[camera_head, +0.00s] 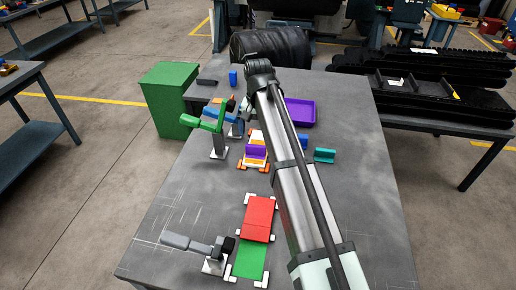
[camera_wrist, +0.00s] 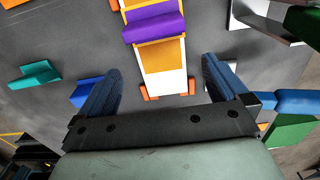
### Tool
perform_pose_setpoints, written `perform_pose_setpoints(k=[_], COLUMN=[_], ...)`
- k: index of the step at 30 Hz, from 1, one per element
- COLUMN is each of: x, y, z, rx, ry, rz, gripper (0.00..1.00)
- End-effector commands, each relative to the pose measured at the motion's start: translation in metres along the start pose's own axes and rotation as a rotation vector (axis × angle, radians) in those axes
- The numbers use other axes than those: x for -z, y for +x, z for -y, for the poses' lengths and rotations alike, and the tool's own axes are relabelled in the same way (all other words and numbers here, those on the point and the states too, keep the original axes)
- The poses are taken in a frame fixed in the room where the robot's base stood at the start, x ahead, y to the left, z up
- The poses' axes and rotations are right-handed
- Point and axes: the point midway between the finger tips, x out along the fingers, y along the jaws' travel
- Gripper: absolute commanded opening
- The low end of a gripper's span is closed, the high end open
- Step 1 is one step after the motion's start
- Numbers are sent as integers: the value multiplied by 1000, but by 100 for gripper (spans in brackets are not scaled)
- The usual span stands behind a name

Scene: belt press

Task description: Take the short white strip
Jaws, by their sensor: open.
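A white strip (camera_wrist: 168,82) lies in a holder with orange corner pieces (camera_wrist: 150,93). An orange-yellow piece (camera_wrist: 160,56) lies in line with it, and a purple angled block (camera_wrist: 153,28) sits across the row. I cannot tell the white strip's full length. In the head view the same row shows white and orange bands around the purple block (camera_head: 255,152). My gripper (camera_wrist: 160,74) is open, its two dark blue fingers either side of the row in the wrist view, with nothing between them that they touch. In the head view my arm partly hides this area.
A teal angled block (camera_wrist: 35,75) and a blue block (camera_wrist: 85,91) lie to the left in the wrist view. In the head view a green-handled clamp (camera_head: 208,122) stands left of the row, a purple tray (camera_head: 300,112) behind, and red (camera_head: 258,217) and green (camera_head: 249,261) pieces in front.

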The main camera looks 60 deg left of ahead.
Motion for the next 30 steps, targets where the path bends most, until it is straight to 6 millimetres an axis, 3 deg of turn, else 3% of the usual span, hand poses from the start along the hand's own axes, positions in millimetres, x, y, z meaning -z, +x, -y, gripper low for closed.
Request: perform_pose_setpoints(k=[7,16,24,30], x=[-1,-2,-1,-1], y=[14,51,55,55], z=[0,0,0,0], rx=[0,0,0,0], ry=[0,0,-1,-1], rz=[1,0,-1,-1], gripper=[100,100,100,82])
